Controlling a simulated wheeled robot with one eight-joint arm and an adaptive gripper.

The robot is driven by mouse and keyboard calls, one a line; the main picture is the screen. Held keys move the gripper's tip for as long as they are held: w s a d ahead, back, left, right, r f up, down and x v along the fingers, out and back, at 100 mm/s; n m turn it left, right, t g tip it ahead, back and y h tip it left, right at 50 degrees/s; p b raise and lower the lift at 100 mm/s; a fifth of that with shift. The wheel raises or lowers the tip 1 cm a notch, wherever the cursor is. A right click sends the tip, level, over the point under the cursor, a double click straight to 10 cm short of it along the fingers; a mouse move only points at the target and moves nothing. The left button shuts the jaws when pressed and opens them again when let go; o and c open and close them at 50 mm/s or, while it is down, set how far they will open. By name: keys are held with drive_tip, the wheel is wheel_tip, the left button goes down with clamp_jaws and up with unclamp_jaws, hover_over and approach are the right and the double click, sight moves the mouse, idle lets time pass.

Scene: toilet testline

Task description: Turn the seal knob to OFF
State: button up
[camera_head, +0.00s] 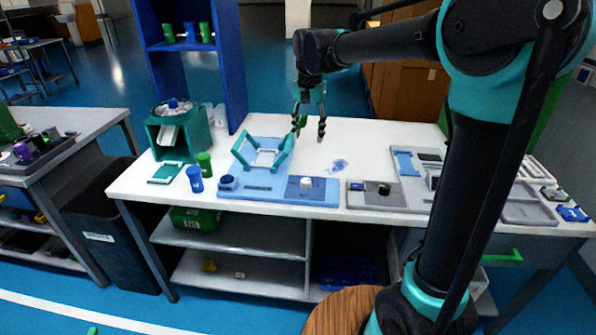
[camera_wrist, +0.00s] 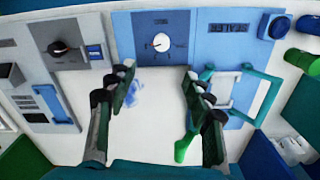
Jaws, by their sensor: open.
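The seal station is a light blue base (camera_head: 262,182) on the white table, with a teal hinged frame (camera_head: 262,152) raised at its left part. A white round knob (camera_head: 306,183) sits on its darker blue panel. In the wrist view the knob (camera_wrist: 161,42) is at top centre, with a dial scale around it, too small to read. My gripper (camera_head: 311,124) is open, above the table and behind the knob in the head view. In the wrist view its fingers (camera_wrist: 158,76) are spread below the knob, apart from it. A green piece (camera_wrist: 187,140) shows beside the right finger; I cannot tell what it is.
A grey panel with a black knob (camera_head: 384,188) stands right of the station. A blue cup (camera_head: 195,179), a green cup (camera_head: 204,164) and a teal machine (camera_head: 179,135) stand left. A blue button (camera_head: 227,182) is at the base's left corner. The table behind the knob is mostly clear.

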approach(306, 181)
wheel_tip(306, 181, down, 9)
drive_tip(key=shift+w+r, duration=0.1)
idle(0.4)
drive_tip(key=shift+c, duration=0.3)
drive_tip(key=c, duration=1.1)
